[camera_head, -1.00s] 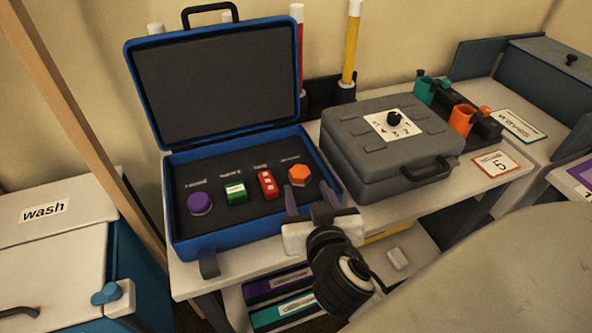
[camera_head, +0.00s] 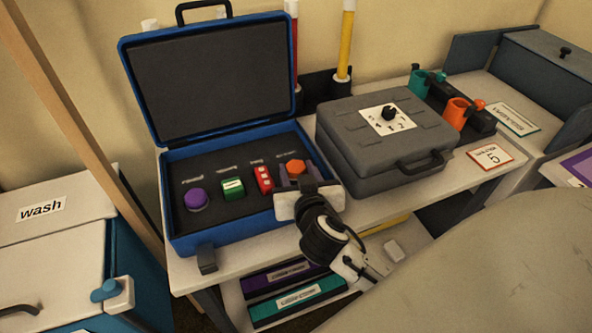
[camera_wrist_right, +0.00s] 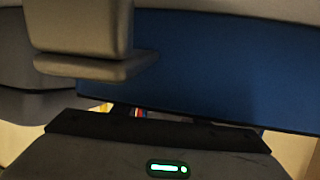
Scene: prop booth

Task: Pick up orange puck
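The orange puck (camera_head: 296,166) is a small six-sided piece at the right end of the row in the open blue case (camera_head: 215,241). Its lower part is hidden by my right gripper. My right gripper (camera_head: 298,177) reaches in over the case's front right edge, its two fingers apart on either side of the puck. I cannot tell whether they touch it. In the right wrist view the blue case wall (camera_wrist_right: 220,70) fills the right side; the puck and fingertips are hidden there. My left gripper is not in view.
A purple piece (camera_head: 196,199), a green block (camera_head: 232,188) and a red block (camera_head: 263,179) lie left of the puck. The case lid (camera_head: 215,80) stands open behind.

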